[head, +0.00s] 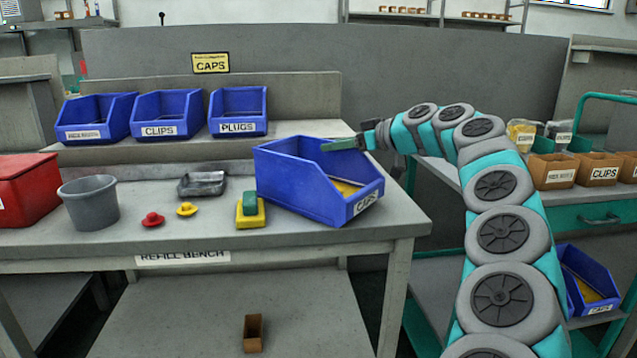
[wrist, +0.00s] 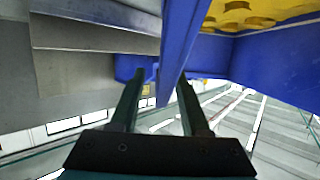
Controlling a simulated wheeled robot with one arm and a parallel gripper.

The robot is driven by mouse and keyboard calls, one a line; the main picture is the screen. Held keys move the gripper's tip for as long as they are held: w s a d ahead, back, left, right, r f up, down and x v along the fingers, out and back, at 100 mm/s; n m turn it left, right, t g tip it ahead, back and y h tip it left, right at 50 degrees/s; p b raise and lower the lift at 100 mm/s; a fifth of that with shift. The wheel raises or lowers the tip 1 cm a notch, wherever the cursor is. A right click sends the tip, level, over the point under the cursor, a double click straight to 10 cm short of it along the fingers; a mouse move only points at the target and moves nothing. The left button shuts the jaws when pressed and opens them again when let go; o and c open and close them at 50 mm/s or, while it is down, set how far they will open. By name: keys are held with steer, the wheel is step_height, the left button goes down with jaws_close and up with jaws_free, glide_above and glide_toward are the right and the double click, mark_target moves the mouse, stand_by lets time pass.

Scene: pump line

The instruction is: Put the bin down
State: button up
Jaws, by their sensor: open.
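The blue bin labelled CAPS (head: 300,180) appears to rest on the right end of the refill bench (head: 150,245), its label facing front right. Yellow caps show inside it, and in the wrist view its blue wall (wrist: 180,50) rises between my fingers. My gripper (head: 328,146) is at the bin's far right rim. In the wrist view my gripper (wrist: 161,78) is open, with one finger on each side of the wall. I cannot tell whether a finger touches it.
Three blue bins, including CLIPS (head: 168,115) and PLUGS (head: 238,110), stand on the rear shelf below the CAPS sign (head: 210,62). A yellow-green block (head: 250,210), grey cup (head: 90,202) and red box (head: 27,193) stand left. The teal cart (head: 590,217) is right.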

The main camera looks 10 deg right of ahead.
jaws_close()
stand_by(1.4)
